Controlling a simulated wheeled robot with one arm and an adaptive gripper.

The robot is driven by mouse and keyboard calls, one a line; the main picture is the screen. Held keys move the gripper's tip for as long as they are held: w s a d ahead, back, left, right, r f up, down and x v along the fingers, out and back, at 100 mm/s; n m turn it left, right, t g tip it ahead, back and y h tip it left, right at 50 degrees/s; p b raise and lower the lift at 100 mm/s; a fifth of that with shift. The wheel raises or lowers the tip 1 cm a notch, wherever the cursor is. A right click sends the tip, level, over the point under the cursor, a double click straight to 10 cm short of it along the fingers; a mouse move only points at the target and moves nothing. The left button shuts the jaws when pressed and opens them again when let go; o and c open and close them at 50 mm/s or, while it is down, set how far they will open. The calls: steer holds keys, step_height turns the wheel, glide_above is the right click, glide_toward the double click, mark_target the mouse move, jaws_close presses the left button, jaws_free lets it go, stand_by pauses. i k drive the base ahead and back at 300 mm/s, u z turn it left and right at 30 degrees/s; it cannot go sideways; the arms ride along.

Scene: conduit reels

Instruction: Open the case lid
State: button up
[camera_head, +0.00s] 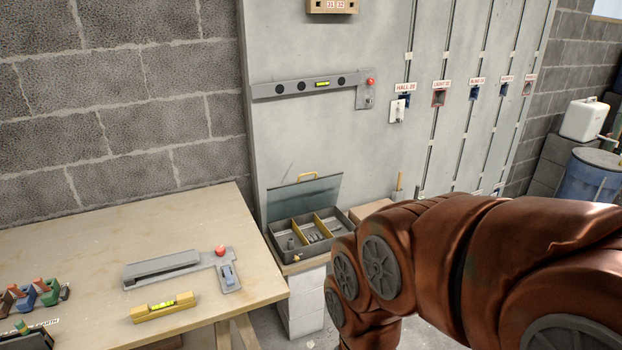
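A grey case (289,256) with yellow dividers stands on pale blocks below the wall panel. Its lid (305,198) is a grey, partly see-through sheet with a yellow handle (307,176) on its top edge. The lid stands raised at the back of the case, near the panel, so the compartments show. Small grey parts lie in the compartments. My copper-coloured arm covers the right foreground and hides some of the space right of the case. My gripper is not in view, so I cannot see what it touches or holds.
A wooden table (90,265) at left holds a yellow spirit level (163,307), a grey fixture with a red knob (185,268) and coloured clamps. A long grey level (305,87) is on the panel. A blue barrel (590,180) stands at far right.

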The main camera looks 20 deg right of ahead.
mark_target(316, 178)
steer(key=i, duration=1.1)
steer(key=u, duration=0.65)
